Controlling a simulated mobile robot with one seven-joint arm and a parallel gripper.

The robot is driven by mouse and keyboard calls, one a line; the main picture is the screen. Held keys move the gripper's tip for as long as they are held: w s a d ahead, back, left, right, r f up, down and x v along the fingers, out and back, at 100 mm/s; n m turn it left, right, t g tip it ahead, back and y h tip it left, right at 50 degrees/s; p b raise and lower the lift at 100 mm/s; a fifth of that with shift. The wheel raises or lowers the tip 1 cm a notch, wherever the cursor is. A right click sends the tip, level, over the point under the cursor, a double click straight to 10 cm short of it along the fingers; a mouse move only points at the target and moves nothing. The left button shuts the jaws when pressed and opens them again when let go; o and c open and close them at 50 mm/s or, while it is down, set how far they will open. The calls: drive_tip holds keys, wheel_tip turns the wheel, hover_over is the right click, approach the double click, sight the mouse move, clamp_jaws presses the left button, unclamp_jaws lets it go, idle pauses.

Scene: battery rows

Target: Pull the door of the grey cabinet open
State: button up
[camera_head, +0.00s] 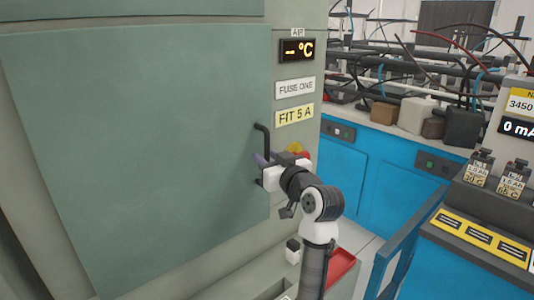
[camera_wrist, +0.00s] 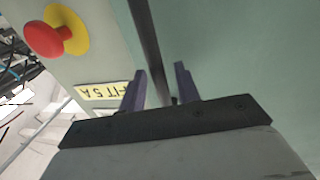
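The grey cabinet (camera_head: 295,145) has a large grey-green door (camera_head: 140,150), which looks shut against its frame. A black bar handle (camera_head: 263,138) stands upright near the door's right edge. My gripper (camera_head: 260,160) is at the lower part of this handle. In the wrist view the handle (camera_wrist: 146,40) runs between the two purple fingers of my gripper (camera_wrist: 160,72). The fingers are apart, with a gap visible on each side of the bar. The handle's lower end is partly hidden by my gripper in the head view.
A red emergency button (camera_wrist: 45,38) on a yellow base sits on the cabinet frame beside the handle. Blue cupboards (camera_head: 345,180) stand behind on the right. A dark bench with batteries (camera_head: 480,170) is at the far right. A red tray (camera_head: 341,266) lies below my arm.

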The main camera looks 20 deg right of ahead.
drive_tip(key=shift+w, duration=0.35)
clamp_jaws()
drive_tip(key=shift+s, duration=0.1)
